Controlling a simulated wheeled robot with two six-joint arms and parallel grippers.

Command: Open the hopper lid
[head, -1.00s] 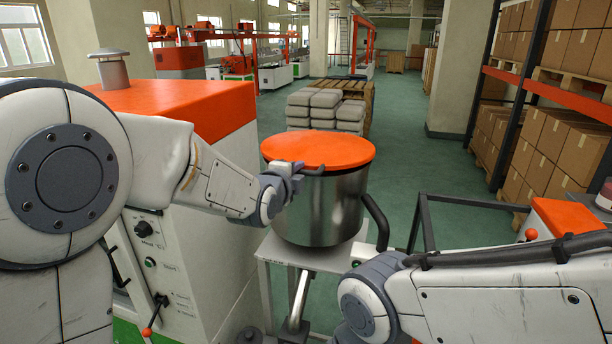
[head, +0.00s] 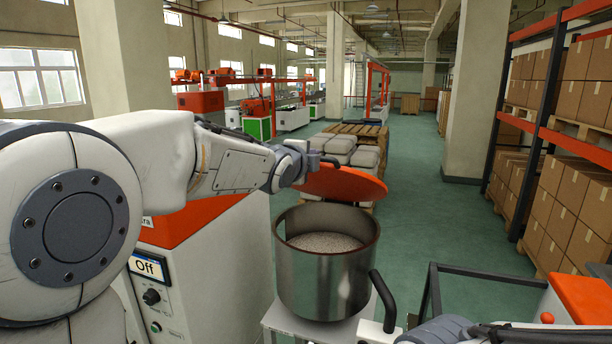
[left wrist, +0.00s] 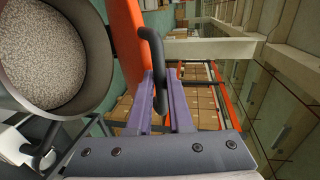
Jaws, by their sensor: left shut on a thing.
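The hopper's mouth is uncovered in front, and pale granules (head: 325,242) show inside. In the left wrist view the granules (left wrist: 42,58) fill the round opening at left, and the lid (left wrist: 130,45) stands edge-on beside it. My right gripper is not visible; only part of that arm shows at bottom right.
A machine (head: 205,265) with an "Off" display stands left of the hopper. Stacked grey sacks (head: 362,155) on a pallet stand behind the lid. Shelves with cardboard boxes (head: 575,165) line the right. The green floor (head: 440,215) is clear between.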

